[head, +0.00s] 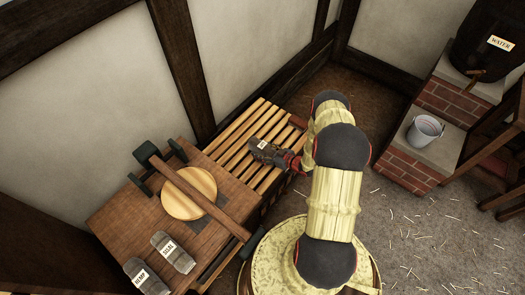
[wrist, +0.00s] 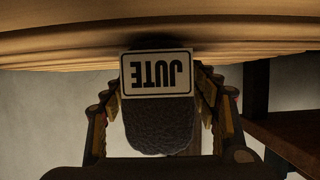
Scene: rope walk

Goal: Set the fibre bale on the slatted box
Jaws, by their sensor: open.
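The dark grey fibre bale labelled JUTE (head: 262,146) is at the slatted box (head: 240,160), over its slats near the right side. In the wrist view, which is upside down, the bale (wrist: 157,130) and its white label stand between my gripper's fingers, against a pale wooden surface (wrist: 60,45). The bale seems to rest on the slats. My gripper (head: 283,157) reaches in from the right, around the bale; its jaws are open. Small gaps between fingers and bale are hard to judge.
A wooden bench (head: 120,215) left of the box carries a round wooden disc (head: 188,193), a beam and bales labelled SISAL (head: 172,252) and HEMP (head: 145,277). Brick steps (head: 410,172) with a bucket (head: 425,130) and a WATER barrel (head: 485,45) stand at right. Straw-strewn floor between is clear.

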